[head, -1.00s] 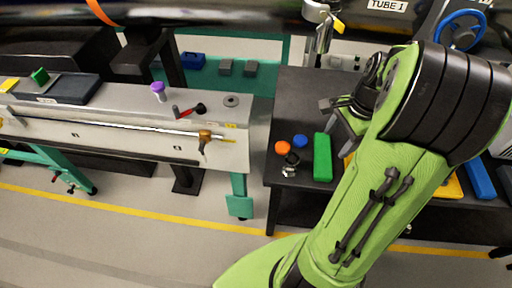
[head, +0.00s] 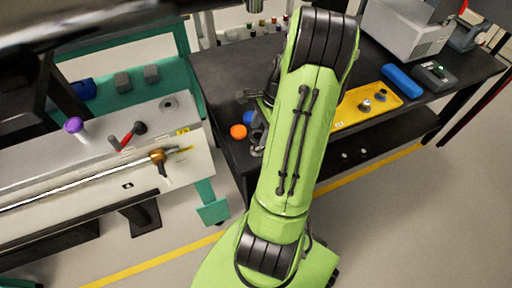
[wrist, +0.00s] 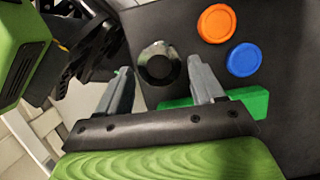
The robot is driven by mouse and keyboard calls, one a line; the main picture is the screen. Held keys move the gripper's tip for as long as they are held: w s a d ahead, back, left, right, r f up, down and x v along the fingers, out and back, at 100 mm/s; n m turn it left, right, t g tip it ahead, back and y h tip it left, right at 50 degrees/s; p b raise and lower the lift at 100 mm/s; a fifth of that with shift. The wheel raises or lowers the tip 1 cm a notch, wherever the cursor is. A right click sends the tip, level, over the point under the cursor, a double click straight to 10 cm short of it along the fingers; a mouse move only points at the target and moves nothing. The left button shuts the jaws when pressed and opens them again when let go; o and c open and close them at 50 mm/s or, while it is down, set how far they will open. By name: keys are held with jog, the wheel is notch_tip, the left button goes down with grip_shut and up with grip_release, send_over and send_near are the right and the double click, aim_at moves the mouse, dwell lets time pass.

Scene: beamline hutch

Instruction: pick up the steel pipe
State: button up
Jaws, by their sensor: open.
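A long thin shiny metal rod (head: 85,184) runs along the front of the left bench, ending at a brass fitting (head: 157,157); it is the most pipe-like thing I see, but I cannot tell for sure that it is the steel pipe. My gripper (wrist: 158,72) is open over the dark table at the right, apart from that rod. In the wrist view, a dark round piece with a grey rim (wrist: 157,64) shows between the fingertips; I cannot tell its height or contact. In the head view, my arm partly hides the gripper (head: 256,97).
An orange cap (head: 238,131) and a blue cap (wrist: 243,60) lie near the gripper on the dark table (head: 225,72). A green block (wrist: 250,101) is close by. A yellow tray (head: 350,115) and blue block (head: 402,80) are right of my arm.

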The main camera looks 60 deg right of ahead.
aim_at(253, 151)
jog(key=b+x, duration=0.3)
jog(key=x, duration=0.3)
jog(key=shift+f, duration=0.45)
jog(key=shift+r, duration=0.1)
